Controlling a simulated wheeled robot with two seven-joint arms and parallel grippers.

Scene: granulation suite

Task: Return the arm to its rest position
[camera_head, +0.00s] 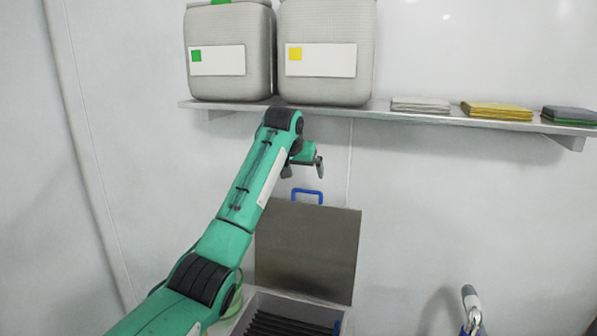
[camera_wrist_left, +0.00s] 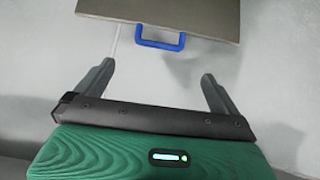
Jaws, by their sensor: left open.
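My left arm comes in from the lower left in the head view and reaches up toward the shelf. Its left gripper (camera_head: 304,170) is just below the shelf edge, above the blue handle of the open lid. In the left wrist view the left gripper (camera_wrist_left: 158,88) has its two fingers spread wide with nothing between them. The blue handle (camera_head: 307,193) stands on the top edge of the raised grey lid (camera_head: 307,250). The handle (camera_wrist_left: 160,40) also shows ahead of the fingers in the wrist view, apart from them. My right gripper is not in view.
A metal shelf (camera_head: 360,110) holds two grey containers, one with a green label (camera_head: 217,62) and one with a yellow label (camera_head: 321,60). Folded cloths (camera_head: 497,110) lie at its right. An open box (camera_head: 262,305) with dark slats is below. A metal fitting (camera_head: 471,308) stands lower right.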

